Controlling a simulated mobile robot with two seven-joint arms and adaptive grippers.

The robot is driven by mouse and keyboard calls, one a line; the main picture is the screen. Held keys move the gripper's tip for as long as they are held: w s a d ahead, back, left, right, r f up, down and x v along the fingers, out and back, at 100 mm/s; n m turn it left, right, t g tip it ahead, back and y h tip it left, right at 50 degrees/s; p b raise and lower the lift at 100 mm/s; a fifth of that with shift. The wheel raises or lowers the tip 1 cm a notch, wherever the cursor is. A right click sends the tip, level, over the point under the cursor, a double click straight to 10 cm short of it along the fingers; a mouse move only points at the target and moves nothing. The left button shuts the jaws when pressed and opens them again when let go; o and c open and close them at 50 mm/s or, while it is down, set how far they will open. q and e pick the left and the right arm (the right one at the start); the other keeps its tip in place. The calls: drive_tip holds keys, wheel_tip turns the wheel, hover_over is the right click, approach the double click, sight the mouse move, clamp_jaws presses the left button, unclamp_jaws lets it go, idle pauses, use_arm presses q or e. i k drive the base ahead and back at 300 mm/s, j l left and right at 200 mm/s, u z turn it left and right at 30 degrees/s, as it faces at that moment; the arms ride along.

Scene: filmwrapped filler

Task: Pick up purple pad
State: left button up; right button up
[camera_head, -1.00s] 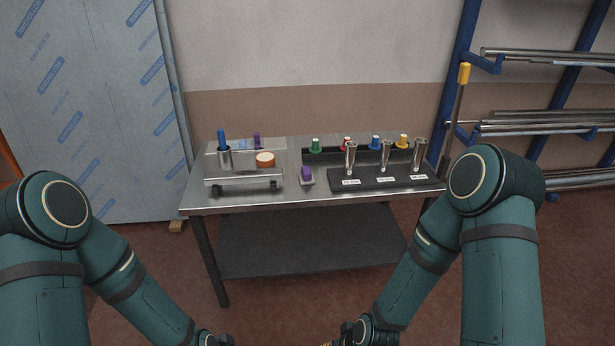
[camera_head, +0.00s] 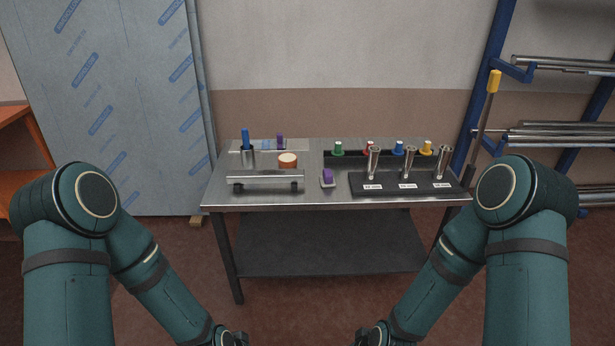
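A small purple pad (camera_head: 327,175) sits on a light base on the metal table (camera_head: 335,199), near the middle of its top. A second purple item (camera_head: 280,141) stands at the back of the raised metal stand on the left. My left gripper (camera_head: 234,339) and my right gripper (camera_head: 372,336) show only in part at the bottom edge of the view, low in front of the table. Both are well apart from the pad. Their fingertips are cut off by the frame, so their opening is hidden.
The raised stand (camera_head: 265,178) holds a cup with a blue item and an orange-sided round piece (camera_head: 288,160). A black labelled tray (camera_head: 390,188) holds metal tubes, with coloured knobs behind. A blue rack (camera_head: 480,100) with metal bars stands right. Floor before the table is clear.

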sight(327, 181)
drive_tip(key=l+u, duration=0.1)
drive_tip(key=u, duration=0.25)
drive_tip(key=i+l+u, duration=0.1)
drive_tip(key=u, duration=0.25)
drive_tip(key=l+u, duration=0.15)
drive_tip(key=u, duration=0.15)
drive_tip(key=i+l+u, duration=0.1)
drive_tip(key=l+u, duration=0.15)
drive_tip(key=l, duration=0.2)
drive_tip(key=l+u, duration=0.25)
drive_tip(key=l, duration=0.25)
drive_tip(key=l+u, duration=0.15)
drive_tip(key=l, duration=0.8)
drive_tip(key=i, duration=0.05)
